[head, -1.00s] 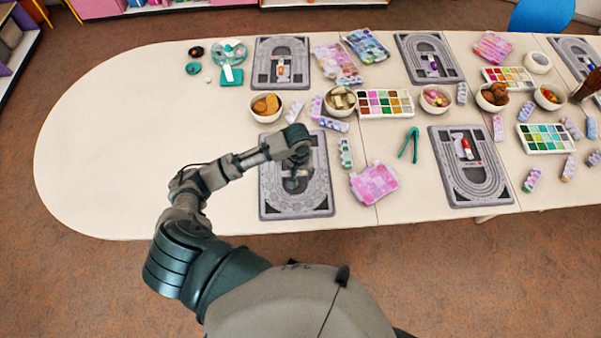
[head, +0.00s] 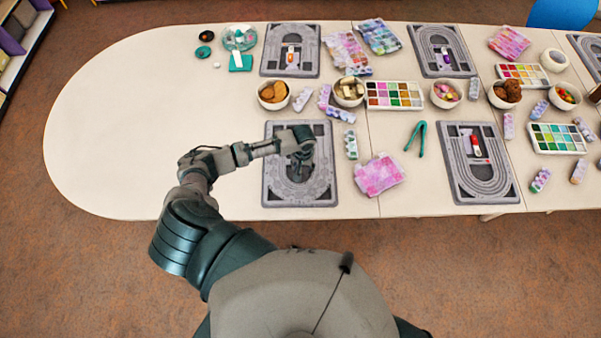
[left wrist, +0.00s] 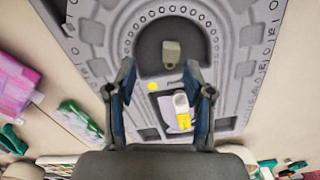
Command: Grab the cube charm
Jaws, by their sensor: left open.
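A small grey-beige blocky piece (left wrist: 172,52), which looks like the cube charm, lies in the dark inner area of the grey bead board (left wrist: 232,70) in the left wrist view. My left gripper (left wrist: 159,72) is open over this board, its two fingers apart with nothing gripped; the piece shows just beyond the fingertips. In the head view my left gripper (head: 299,162) covers the middle of the near bead board (head: 273,193) and hides the piece. My right gripper is out of view.
A bowl of beige blocks (head: 348,90) and a bowl of orange-brown pieces (head: 273,95) stand behind the near board. A pink bead bag (head: 379,176) and a green bead strip (head: 351,144) lie right of it. The left table end (head: 110,130) is clear.

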